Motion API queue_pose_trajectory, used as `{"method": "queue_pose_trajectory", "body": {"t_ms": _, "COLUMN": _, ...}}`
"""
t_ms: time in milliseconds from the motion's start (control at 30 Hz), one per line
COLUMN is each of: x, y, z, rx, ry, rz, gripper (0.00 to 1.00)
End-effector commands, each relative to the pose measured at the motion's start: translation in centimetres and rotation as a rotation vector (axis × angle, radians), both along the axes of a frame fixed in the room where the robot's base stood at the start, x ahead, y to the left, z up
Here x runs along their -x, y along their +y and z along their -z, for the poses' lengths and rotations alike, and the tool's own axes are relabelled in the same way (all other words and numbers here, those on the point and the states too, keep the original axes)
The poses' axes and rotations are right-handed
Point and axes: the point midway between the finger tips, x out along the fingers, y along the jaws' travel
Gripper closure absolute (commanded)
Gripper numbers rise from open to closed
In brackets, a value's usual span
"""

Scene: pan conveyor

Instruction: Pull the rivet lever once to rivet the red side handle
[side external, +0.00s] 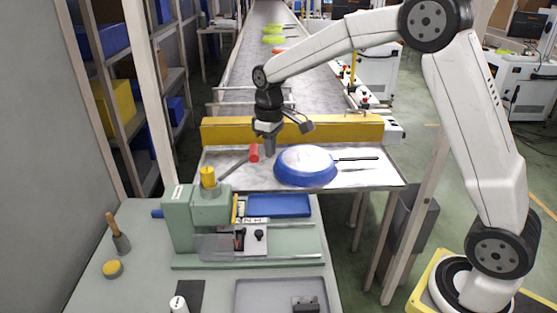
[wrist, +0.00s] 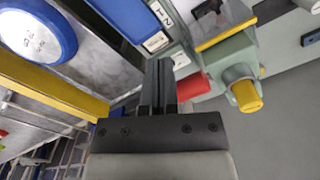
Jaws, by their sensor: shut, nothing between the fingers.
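The green rivet machine (side external: 195,215) stands on the bench with a yellow cap on top. It also shows in the wrist view (wrist: 238,60). Its grey lever rod (side external: 233,166) slants up to the right and ends in a red grip (side external: 254,153); the grip shows in the wrist view (wrist: 193,86). My gripper (side external: 269,153) points down just right of the red grip, fingers shut and empty. In the wrist view the fingers (wrist: 158,64) are beside the grip; contact is unclear. A blue pan (side external: 306,166) with a dark handle lies on the metal table; no red side handle is discernible on it.
A yellow barrier (side external: 300,130) crosses behind the pan at the conveyor's end (side external: 258,75). A blue tray (side external: 278,206) lies behind the machine's base. A grey tray (side external: 260,294), a wooden-handled tool (side external: 118,238) and a yellow disc (side external: 112,268) are on the bench.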

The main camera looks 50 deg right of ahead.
Motion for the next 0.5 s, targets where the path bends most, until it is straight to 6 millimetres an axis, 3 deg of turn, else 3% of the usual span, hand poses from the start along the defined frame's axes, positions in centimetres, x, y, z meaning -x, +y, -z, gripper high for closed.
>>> {"method": "queue_pose_trajectory", "body": {"t_ms": 500, "x": 0.01, "y": -0.03, "z": -1.11, "rx": 0.0, "ry": -0.001, "rz": 0.0, "gripper": 1.0}}
